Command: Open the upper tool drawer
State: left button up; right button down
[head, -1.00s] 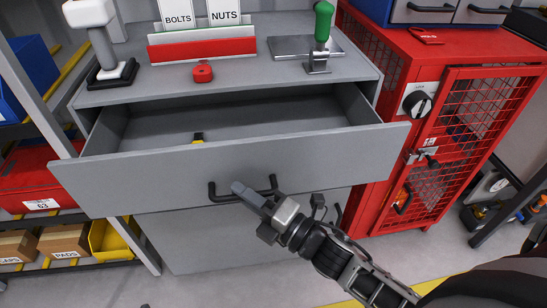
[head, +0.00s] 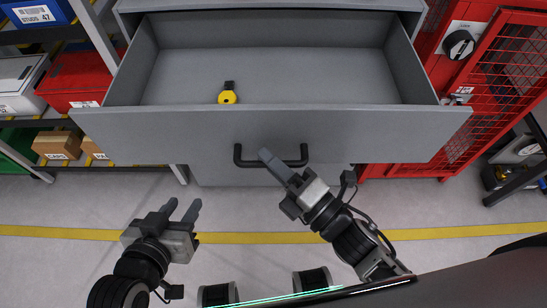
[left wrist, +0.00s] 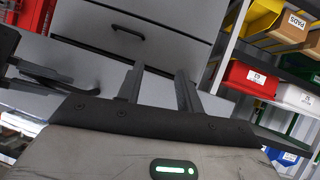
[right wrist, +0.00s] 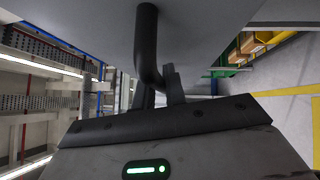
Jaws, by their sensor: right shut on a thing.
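The upper tool drawer (head: 270,136) is grey and stands pulled well out of its cabinet. A yellow and black object (head: 228,94) lies inside it near the front panel. My right gripper (head: 270,160) is shut on the black bar handle (head: 238,153) of this drawer; the handle (right wrist: 147,45) also shows between the fingers in the right wrist view. My left gripper (head: 183,212) is open and empty, low in front of the cabinet and left of the handle. In the left wrist view its fingers (left wrist: 160,88) are apart, with nothing between them.
A second grey front (head: 260,175) is below the open drawer. A red mesh cage (head: 500,85) stands close on the right. Shelves with a red bin (head: 80,78) and cardboard boxes (head: 58,144) are on the left. The floor in front is clear, with a yellow line (head: 420,234).

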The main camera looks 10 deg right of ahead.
jog(key=c, duration=1.5)
grip_release()
pick_arm(q)
jog(key=shift+r, duration=0.15)
pick_arm(e)
jog(key=shift+o, duration=0.2)
pick_arm(q)
jog(key=shift+f+b, duration=0.3)
jog(key=shift+b, duration=0.3)
pick_arm(e)
jog(key=v, duration=1.6)
